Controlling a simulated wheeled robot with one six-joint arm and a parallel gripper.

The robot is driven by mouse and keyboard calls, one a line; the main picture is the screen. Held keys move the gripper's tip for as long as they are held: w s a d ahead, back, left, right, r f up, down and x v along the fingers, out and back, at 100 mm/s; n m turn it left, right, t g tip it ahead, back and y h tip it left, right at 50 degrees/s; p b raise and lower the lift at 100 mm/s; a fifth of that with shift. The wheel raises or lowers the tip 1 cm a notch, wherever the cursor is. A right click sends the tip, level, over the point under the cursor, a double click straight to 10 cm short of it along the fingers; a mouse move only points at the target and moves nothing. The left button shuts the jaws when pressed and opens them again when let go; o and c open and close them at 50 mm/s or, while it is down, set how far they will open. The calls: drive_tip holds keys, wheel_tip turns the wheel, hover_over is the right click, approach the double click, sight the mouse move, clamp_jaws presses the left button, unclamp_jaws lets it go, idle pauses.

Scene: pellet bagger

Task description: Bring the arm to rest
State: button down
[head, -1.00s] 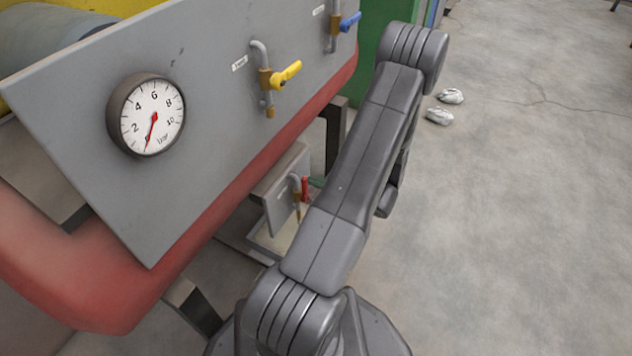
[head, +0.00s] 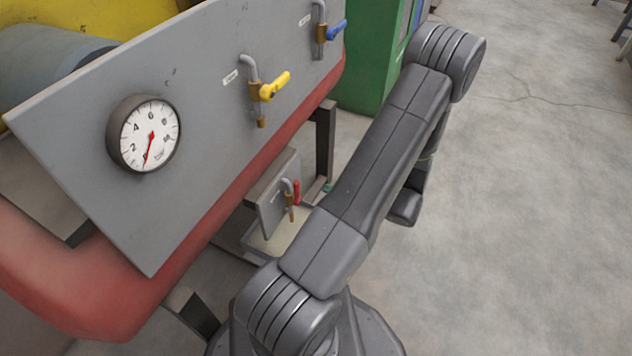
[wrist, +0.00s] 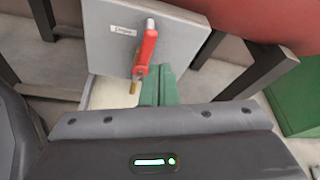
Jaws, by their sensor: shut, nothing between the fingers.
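My arm (head: 385,145) reaches out to the upper right in the head view, bends at the far joint and folds back down. My gripper (wrist: 158,84) shows in the wrist view as two green fingers pressed together, with nothing between them. The fingers are just beside the red valve handle (wrist: 147,50) and overlap its lower end in the picture; I cannot tell whether they touch. The red-handled valve also shows in the head view (head: 297,192), on a small grey plate low under the machine. In the head view my gripper is mostly hidden behind my arm.
A grey panel (head: 205,130) carries a gauge (head: 145,134), a yellow-handled valve (head: 272,87) and a blue-handled valve (head: 330,31). A red rail (head: 230,185) runs below it. A green cabinet (head: 375,55) stands behind.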

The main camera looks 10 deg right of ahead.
drive_tip(key=shift+p+v, duration=0.35)
drive_tip(key=shift+v, duration=1.85)
drive_tip(key=shift+w+f, duration=0.1)
drive_tip(key=shift+w, duration=0.05)
drive_tip(key=b+x, duration=0.3)
drive_tip(key=x, duration=0.8)
